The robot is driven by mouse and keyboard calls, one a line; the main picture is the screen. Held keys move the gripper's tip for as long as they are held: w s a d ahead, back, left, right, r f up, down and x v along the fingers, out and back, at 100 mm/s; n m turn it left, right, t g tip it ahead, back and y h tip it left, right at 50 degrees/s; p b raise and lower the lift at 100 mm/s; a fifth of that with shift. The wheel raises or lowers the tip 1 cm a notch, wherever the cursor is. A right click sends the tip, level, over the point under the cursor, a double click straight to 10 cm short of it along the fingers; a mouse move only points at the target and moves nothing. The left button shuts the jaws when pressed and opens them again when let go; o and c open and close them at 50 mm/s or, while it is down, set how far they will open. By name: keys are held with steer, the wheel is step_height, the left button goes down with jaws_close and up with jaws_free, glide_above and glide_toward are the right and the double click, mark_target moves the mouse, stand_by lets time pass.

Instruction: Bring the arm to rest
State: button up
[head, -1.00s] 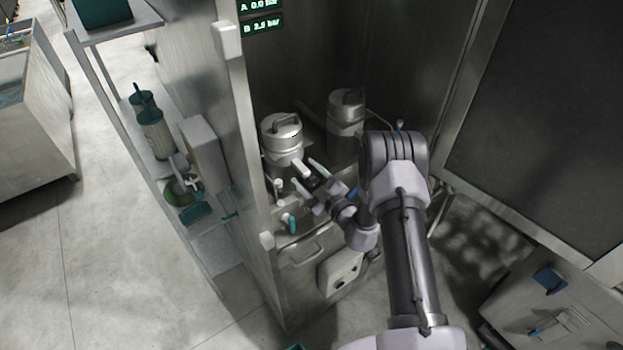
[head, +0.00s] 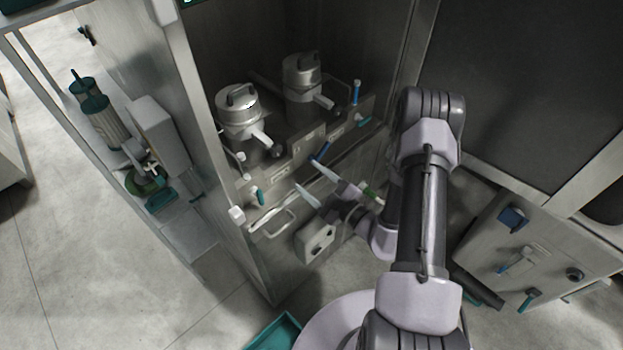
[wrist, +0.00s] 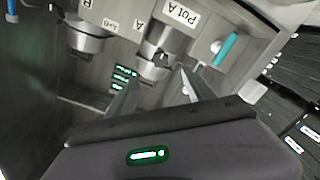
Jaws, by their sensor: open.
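My gripper (head: 311,182) is open and empty, its pale fingers apart in front of the washer cabinet's panel. In the head view it hangs below and right of the left steel pot (head: 238,112), apart from it. The arm is bent, with its elbow high at the right.
A second steel pot (head: 303,80) stands behind right. A shelf with canisters (head: 105,122) is left, a grey box (head: 535,250) right. Open floor lies at lower left.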

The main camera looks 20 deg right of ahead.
steer(key=s+a+r+n+g+y+b, duration=0.35)
steer(key=a+n, duration=0.25)
steer(key=n, duration=0.3)
steer(key=s+a+r+n+g+y+b, duration=0.2)
steer(key=a+n+g+b, duration=0.1)
steer(key=a+n+g, duration=0.4)
steer(key=s+a+r+n+g+y+b, duration=0.2)
steer(key=s+a+r+n+y+b, duration=0.15)
steer(key=n, duration=0.65)
steer(key=s+a+f+n+g+h+b, duration=0.2)
steer(key=s+f+n+g+h+b, duration=0.3)
steer(key=s+n, duration=0.75)
steer(key=s+d+n+t+h+b, duration=0.1)
steer(key=d+n+t+h+b, duration=0.5)
steer(key=n, duration=1.1)
steer(key=d+h+b, duration=0.1)
steer(key=d+h, duration=0.1)
steer(key=h, duration=0.1)
steer(key=shift+s+d+f+t+b, duration=0.15)
steer(key=shift+d+f+t+b, duration=0.15)
steer(key=shift+f+t, duration=0.1)
